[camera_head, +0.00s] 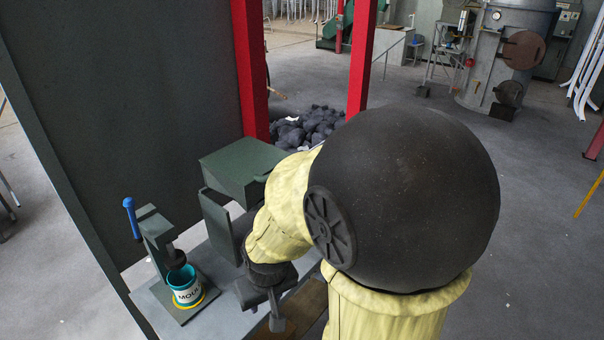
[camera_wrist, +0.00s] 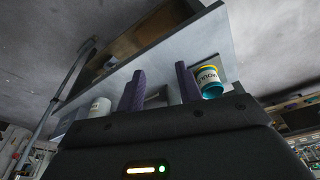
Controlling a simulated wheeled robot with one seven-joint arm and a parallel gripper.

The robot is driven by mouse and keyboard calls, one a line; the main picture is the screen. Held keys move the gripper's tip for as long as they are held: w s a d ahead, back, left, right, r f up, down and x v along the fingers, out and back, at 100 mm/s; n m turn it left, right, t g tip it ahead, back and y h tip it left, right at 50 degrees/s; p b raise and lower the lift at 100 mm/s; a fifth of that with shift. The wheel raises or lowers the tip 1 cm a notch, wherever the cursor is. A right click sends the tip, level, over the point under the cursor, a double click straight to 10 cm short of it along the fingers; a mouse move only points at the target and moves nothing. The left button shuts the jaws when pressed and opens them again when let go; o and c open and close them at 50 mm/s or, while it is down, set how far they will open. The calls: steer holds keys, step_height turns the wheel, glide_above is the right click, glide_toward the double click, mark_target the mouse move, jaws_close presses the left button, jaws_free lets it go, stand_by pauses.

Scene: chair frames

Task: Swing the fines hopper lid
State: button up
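A dark green box (camera_head: 243,168) with a flat, closed-looking top stands at the back of the bench, left of my arm; it looks like the fines hopper. An upright green panel (camera_head: 216,226) stands in front of it. My gripper (camera_head: 268,298) is low in front of the box and panel, over the bench side, apart from the box top. My arm hides part of the box's right side. In the wrist view, my gripper's two dark purple fingers (camera_wrist: 159,82) stand apart with nothing held between them. The hopper lid is not clearly seen there.
A teal and white pot (camera_head: 187,288) stands on the grey bench (camera_head: 222,272) beside a press with a blue handle (camera_head: 131,218). A dark wall (camera_head: 120,110) and red posts (camera_head: 250,70) stand behind. Coal (camera_head: 305,127) lies beyond. Open floor (camera_head: 540,230) is at right.

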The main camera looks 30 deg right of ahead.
steer(key=w+d+r+n+t+y+p, duration=0.2)
steer(key=w+d+r+n+t, duration=0.3)
steer(key=w+d+n, duration=0.4)
steer(key=w+d+r+n+t+y+p, duration=0.3)
steer(key=w+d+r+n+t, duration=0.3)
steer(key=w+d+n, duration=0.3)
steer(key=d+r+n, duration=0.1)
steer(key=d+n, duration=0.1)
steer(key=n, duration=0.2)
steer(key=shift+w+d, duration=0.15)
steer(key=shift+w, duration=0.15)
